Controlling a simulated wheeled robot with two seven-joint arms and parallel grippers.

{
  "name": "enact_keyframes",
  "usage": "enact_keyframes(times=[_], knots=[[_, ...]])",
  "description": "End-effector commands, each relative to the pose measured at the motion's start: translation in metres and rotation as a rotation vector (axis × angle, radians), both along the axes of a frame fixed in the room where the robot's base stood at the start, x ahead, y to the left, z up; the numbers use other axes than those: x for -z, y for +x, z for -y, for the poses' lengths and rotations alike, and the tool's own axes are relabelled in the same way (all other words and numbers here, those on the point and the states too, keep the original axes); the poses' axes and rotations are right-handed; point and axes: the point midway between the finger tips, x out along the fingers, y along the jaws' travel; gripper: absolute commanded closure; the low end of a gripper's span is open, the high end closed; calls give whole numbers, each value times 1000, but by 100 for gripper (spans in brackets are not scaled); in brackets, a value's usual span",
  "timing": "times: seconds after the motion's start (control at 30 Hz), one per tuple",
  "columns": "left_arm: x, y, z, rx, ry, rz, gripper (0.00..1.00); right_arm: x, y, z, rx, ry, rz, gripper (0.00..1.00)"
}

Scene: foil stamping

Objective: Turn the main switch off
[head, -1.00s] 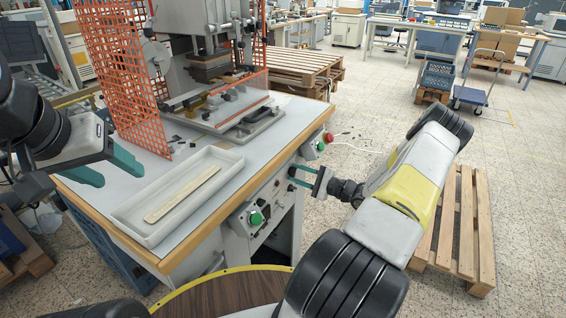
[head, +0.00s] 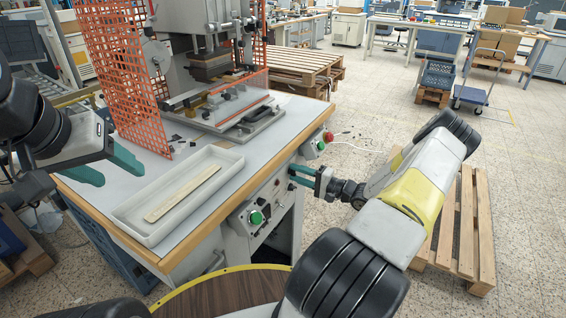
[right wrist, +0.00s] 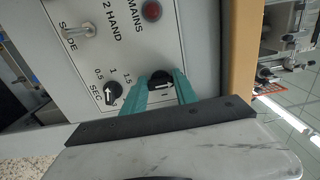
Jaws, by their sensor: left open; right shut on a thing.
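The control panel (right wrist: 85,50) of the press stand shows in the right wrist view with a red lamp under the word MAINS. Below that lamp in the picture is a black rotary knob (right wrist: 160,77), which I take for the main switch. My right gripper (right wrist: 159,80) is shut on this knob, one teal finger on each side. Its exact pointer position is hard to read. In the head view my right gripper (head: 293,176) reaches the panel side of the stand, and its fingers hide the knob. My left gripper (head: 122,174) is open and empty over the table's left side.
A second knob (right wrist: 113,91) marked SEC and a toggle (right wrist: 78,31) sit close by. In the head view, a green button (head: 256,217) and a red button (head: 328,137) are on the stand. A grey tray (head: 150,228) lies on the table. A pallet (head: 480,225) stands right.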

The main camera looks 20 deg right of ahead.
Motion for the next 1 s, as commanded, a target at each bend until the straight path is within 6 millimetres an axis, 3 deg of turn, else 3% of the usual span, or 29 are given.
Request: enact_keyframes(times=[0.47,0.5,0.6,1.0], knots=[[0,0,0,0,0,0,45,1,-1,1,1,-12,6,100],[0,0,0,0,0,0,45,1,-1,1,1,-12,6,60],[0,0,0,0,0,0,45,1,-1,1,1,-11,7,44],[0,0,0,0,0,0,45,1,-6,6,2,-10,6,44]])
